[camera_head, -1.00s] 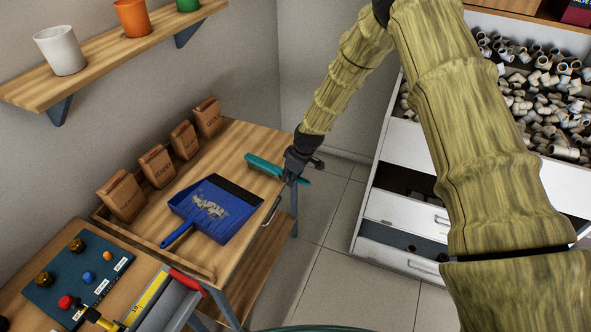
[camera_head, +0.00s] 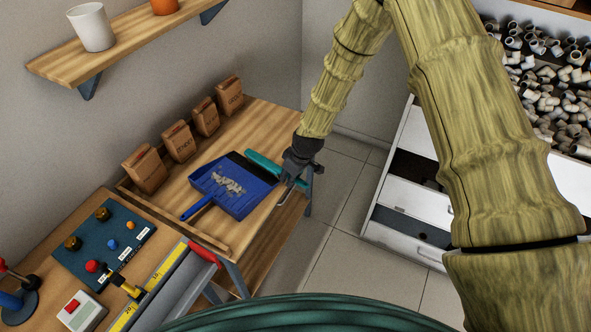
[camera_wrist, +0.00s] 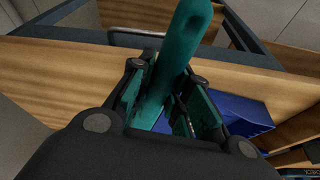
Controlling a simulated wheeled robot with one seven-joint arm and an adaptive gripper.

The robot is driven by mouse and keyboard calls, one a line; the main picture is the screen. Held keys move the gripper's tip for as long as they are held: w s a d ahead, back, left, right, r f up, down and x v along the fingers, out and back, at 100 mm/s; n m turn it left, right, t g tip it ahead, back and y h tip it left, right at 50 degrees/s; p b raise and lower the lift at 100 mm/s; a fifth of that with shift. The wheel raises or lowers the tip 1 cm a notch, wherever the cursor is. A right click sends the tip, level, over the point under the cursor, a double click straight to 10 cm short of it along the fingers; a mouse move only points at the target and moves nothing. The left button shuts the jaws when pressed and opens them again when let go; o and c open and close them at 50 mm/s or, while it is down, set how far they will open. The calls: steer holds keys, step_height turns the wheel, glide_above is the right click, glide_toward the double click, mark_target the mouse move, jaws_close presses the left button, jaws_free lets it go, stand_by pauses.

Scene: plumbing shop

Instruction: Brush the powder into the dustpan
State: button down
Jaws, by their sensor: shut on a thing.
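A blue dustpan (camera_head: 243,201) lies on the wooden workbench (camera_head: 262,128), with its handle toward the lower left. Grey-white powder (camera_head: 228,185) lies in a patch on the pan's surface. My gripper (camera_head: 292,172) is at the bench's right edge, shut on the teal handle of a brush (camera_head: 258,163). In the wrist view the brush handle (camera_wrist: 176,65) rises between the fingers of my gripper (camera_wrist: 160,105), and part of the dustpan (camera_wrist: 240,112) shows behind. The brush's bristles are hard to make out; a dark strip lies along the pan's far edge.
Several brown paper bags (camera_head: 178,141) stand along the bench's wall side. A second bench with a teal button panel (camera_head: 104,243) and a red-handled tool (camera_head: 204,252) is nearer. A wall shelf (camera_head: 120,52) holds cups. A drawer cabinet (camera_head: 412,200) with pipe fittings stands at the right.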

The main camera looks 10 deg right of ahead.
steer(key=s+a, duration=0.7)
steer(key=shift+r+p, duration=0.25)
steer(key=shift+p, duration=0.15)
steer(key=shift+w+r+p, duration=0.2)
steer(key=shift+r+p, duration=0.25)
steer(key=shift+r, duration=0.35)
steer(key=w+d+r+p, duration=0.3)
steer(key=w+d+r, duration=0.1)
steer(key=r, duration=0.3)
steer(key=shift+d+r, duration=0.15)
steer(key=shift+d, duration=0.1)
steer(key=shift+w, duration=0.1)
